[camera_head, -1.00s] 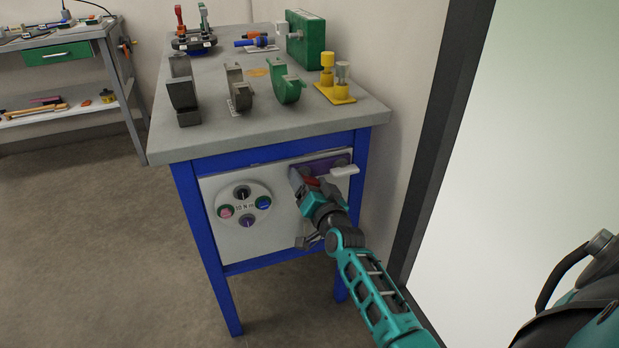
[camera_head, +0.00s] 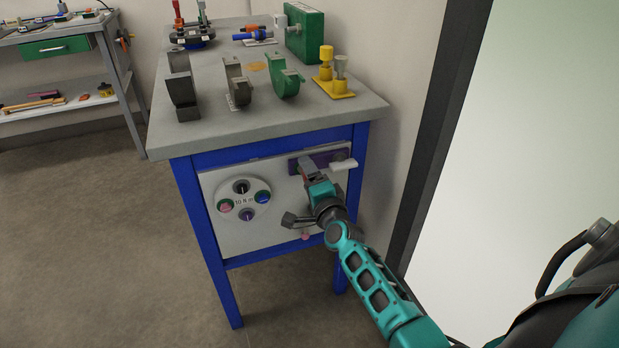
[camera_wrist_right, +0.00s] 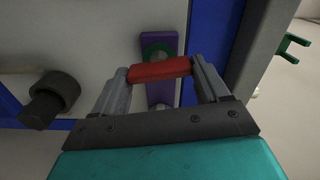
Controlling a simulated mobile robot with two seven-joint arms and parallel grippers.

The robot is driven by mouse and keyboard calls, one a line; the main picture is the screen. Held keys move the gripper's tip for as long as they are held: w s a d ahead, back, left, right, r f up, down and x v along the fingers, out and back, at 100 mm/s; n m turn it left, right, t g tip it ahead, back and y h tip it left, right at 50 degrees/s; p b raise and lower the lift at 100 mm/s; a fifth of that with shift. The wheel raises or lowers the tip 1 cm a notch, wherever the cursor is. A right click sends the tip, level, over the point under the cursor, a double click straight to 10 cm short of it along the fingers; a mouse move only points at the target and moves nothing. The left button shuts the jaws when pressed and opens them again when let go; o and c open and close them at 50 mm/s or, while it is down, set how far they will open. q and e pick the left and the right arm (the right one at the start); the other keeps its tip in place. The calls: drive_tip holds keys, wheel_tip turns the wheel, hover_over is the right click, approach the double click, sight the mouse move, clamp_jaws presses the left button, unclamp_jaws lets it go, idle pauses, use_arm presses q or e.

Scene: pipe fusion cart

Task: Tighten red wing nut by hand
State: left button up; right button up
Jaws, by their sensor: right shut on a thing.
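The red wing nut (camera_wrist_right: 160,69) shows in the right wrist view as a red bar lying between my two grey fingers. My right gripper (camera_wrist_right: 161,72) is shut on it, one finger at each end. Behind it is a purple plate (camera_wrist_right: 158,40) with a green ring, partly hidden by the nut. In the head view my right gripper (camera_head: 305,168) reaches the purple plate (camera_head: 331,158) on the cart's front panel, and the nut is mostly hidden by the hand. My left gripper is not in view.
A white lever (camera_head: 343,164) sticks out just right of the gripper. A round dial plate (camera_head: 243,204) with coloured knobs is on the panel to the left. A dark knob (camera_wrist_right: 50,98) shows at left in the wrist view. Clamps and a green box (camera_head: 305,37) stand on the cart top.

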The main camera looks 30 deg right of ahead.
drive_tip(key=shift+d+r+m, duration=0.15)
drive_tip(key=shift+r+m, duration=0.05)
drive_tip(key=shift+m, duration=0.4)
drive_tip(key=o, duration=0.8)
drive_tip(key=shift+o, duration=1.3)
drive_tip(key=shift+w+f, duration=0.1)
drive_tip(key=shift+f, duration=0.05)
drive_tip(key=p+v, duration=0.2)
drive_tip(key=v, duration=1.1)
